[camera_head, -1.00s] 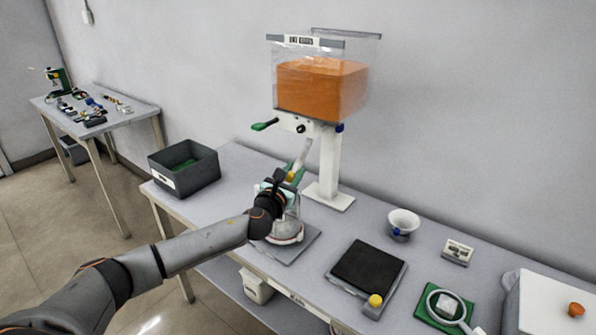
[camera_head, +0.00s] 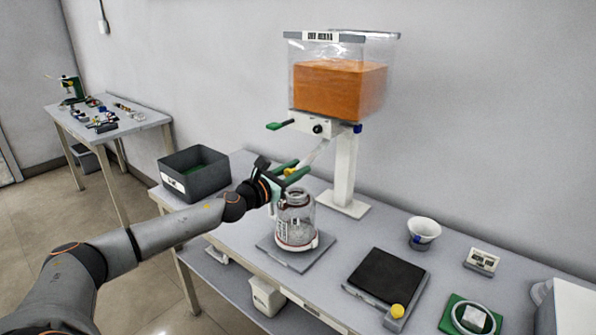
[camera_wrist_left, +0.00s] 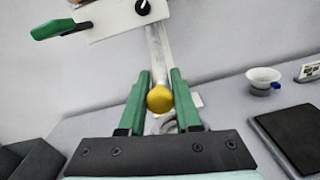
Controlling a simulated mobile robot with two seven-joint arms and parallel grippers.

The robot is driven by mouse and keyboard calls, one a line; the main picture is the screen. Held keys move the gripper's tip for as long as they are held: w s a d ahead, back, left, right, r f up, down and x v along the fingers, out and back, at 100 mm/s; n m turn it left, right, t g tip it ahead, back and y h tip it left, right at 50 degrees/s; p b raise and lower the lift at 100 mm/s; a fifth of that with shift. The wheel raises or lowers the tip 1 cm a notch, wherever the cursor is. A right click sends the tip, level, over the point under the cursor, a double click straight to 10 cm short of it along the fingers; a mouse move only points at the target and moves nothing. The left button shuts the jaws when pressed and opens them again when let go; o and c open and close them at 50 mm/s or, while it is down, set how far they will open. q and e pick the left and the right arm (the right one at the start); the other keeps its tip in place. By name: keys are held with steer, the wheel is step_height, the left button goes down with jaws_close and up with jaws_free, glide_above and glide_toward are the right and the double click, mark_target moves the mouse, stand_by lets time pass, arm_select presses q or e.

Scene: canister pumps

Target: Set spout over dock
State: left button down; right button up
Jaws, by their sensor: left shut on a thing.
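A clear hopper (camera_head: 338,90) of orange material stands on a white post, with a pale slanting spout (camera_head: 318,153) below its white valve block. The spout ends in a yellow knob (camera_wrist_left: 160,98). My left gripper (camera_head: 290,174) has green fingers and is shut on this knob, with one finger on each side in the left wrist view (camera_wrist_left: 160,95). A clear jar (camera_head: 295,222) with a white base stands upright on a grey plate (camera_head: 268,245), just below the gripper. Which part is the dock I cannot tell. My right gripper is not in view.
A dark bin (camera_head: 195,172) stands left of the jar. A black-topped pad (camera_head: 387,275) with a yellow knob, a white cup (camera_head: 424,231) and a small white device (camera_head: 482,261) lie to the right. A green valve handle (camera_head: 279,125) sticks out left, above the gripper.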

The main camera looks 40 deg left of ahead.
arm_select(q)
steer(key=c, duration=0.8)
jaws_free()
steer(key=shift+a, duration=0.15)
steer(key=shift+c, duration=0.2)
steer(key=shift+o, duration=1.2)
